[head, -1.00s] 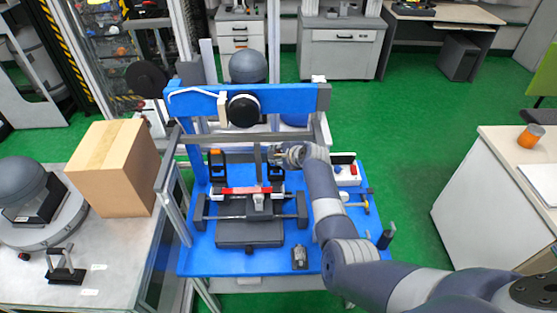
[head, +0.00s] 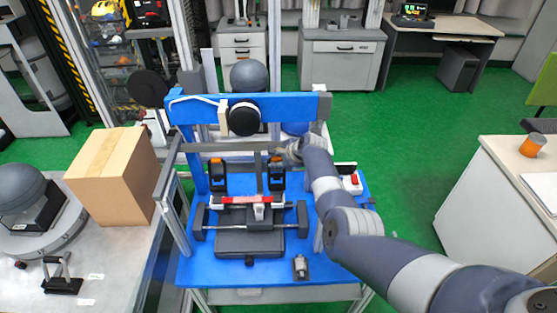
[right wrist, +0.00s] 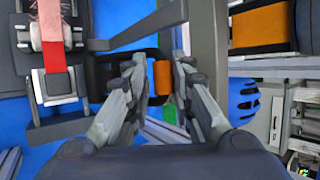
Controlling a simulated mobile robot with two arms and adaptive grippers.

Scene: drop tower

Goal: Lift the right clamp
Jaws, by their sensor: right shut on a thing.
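The right clamp (head: 277,176), black with orange parts, stands upright at the right end of the rail on the blue drop tower. My right gripper (head: 287,152) is at its top, coming in from the right. In the right wrist view, the fingers of my right gripper (right wrist: 160,88) are on either side of the clamp's black frame and orange grip (right wrist: 162,76), shut on it. The fingers hide part of the clamp. The matching left clamp (head: 217,174) stands at the left end of the rail. My left gripper is not in view.
A red strap (head: 238,200) lies across the carriage between the clamps. The tower's grey crossbar (head: 215,147) runs close by my right gripper. A cardboard box (head: 113,175) stands on the left bench. Green floor is free to the right.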

